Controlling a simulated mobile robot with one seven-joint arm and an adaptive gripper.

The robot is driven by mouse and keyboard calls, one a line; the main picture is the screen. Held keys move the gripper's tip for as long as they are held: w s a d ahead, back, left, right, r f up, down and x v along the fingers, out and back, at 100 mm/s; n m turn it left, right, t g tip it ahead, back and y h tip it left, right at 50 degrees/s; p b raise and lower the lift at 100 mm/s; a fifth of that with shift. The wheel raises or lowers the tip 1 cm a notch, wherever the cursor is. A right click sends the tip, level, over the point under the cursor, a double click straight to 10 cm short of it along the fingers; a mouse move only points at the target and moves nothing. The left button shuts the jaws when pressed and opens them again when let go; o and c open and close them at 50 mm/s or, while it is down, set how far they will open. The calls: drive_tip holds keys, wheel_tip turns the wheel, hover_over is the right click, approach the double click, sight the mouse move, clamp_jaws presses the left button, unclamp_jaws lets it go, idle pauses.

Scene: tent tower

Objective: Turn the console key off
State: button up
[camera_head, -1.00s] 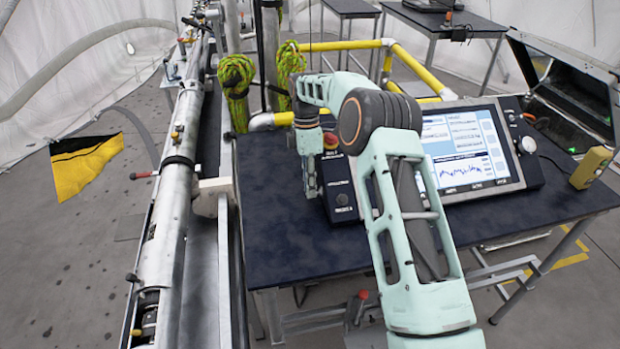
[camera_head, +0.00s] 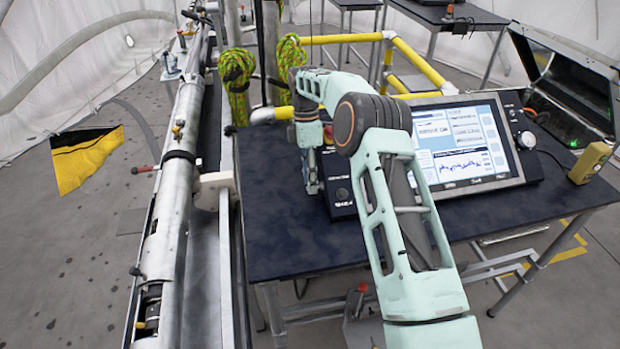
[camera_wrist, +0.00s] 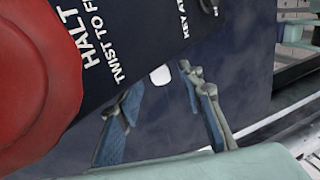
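The console (camera_head: 515,180) stands on the dark table with its screen lit. Its black control box (camera_head: 342,208) is at the left, partly hidden by my arm. My gripper (camera_head: 314,188) points down beside this box's left edge. A large red halt button (camera_wrist: 40,70) fills the left, on a black panel (camera_wrist: 135,40) lettered "HALT" and "TWIST TO F". Lettering beginning "KEY" is at the top, beside a dark part cut off by the edge. I cannot make out the key's position.
The dark table (camera_head: 290,235) has bare surface in front of the console. A yellow box (camera_head: 590,163) sits at its right, near an open black case (camera_head: 570,95). Yellow rails (camera_head: 415,65) and green ropes (camera_head: 237,75) stand behind. A metal pole runs along the left.

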drive_tip(key=shift+r, duration=0.1)
drive_tip(key=v, duration=0.7)
drive_tip(key=shift+r, duration=0.1)
